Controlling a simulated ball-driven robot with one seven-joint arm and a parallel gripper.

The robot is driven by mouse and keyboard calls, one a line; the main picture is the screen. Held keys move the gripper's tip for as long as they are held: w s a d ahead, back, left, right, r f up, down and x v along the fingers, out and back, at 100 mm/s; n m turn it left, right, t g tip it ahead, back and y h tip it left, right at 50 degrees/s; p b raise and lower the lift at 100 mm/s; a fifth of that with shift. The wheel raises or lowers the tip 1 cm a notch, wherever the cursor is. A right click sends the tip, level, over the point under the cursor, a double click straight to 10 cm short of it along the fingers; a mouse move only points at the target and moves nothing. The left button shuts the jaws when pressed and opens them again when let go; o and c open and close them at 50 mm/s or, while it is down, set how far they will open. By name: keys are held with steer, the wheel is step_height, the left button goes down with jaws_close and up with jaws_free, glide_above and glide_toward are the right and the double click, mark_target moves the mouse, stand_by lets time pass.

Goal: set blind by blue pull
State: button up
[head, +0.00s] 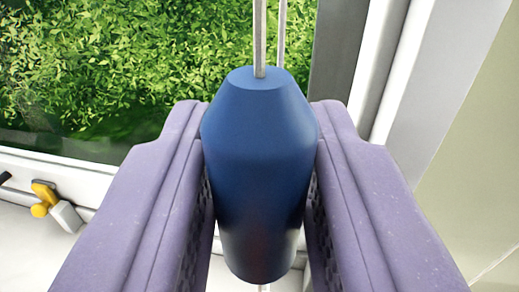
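The blue pull (259,150) is a tapered, faceted knob in the middle of the head view. It hangs upright on two pale cords (260,35) that rise out of the top of the picture. A short bit of cord shows below it. My gripper (260,125) has a purple finger on each side of the pull. Both fingers meet its sides and look shut on it. The pull hides part of the textured inner pads. The blind itself is not in view.
A window with green leaves (120,60) outside is behind the pull. Its white frame (392,70) runs down the right, by a pale wall (490,140). A yellow and grey fitting (45,200) is at lower left.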

mark_target(258, 85)
step_height(258, 85, up, 19)
steer(key=p, duration=1.2)
steer(key=shift+f, duration=0.15)
jaws_close()
steer(key=o, duration=0.9)
jaws_free()
steer(key=shift+f, duration=0.1)
steer(key=shift+c, duration=0.2)
steer(key=s, duration=0.7)
steer(key=shift+s+d, duration=0.2)
steer(key=shift+s, duration=0.2)
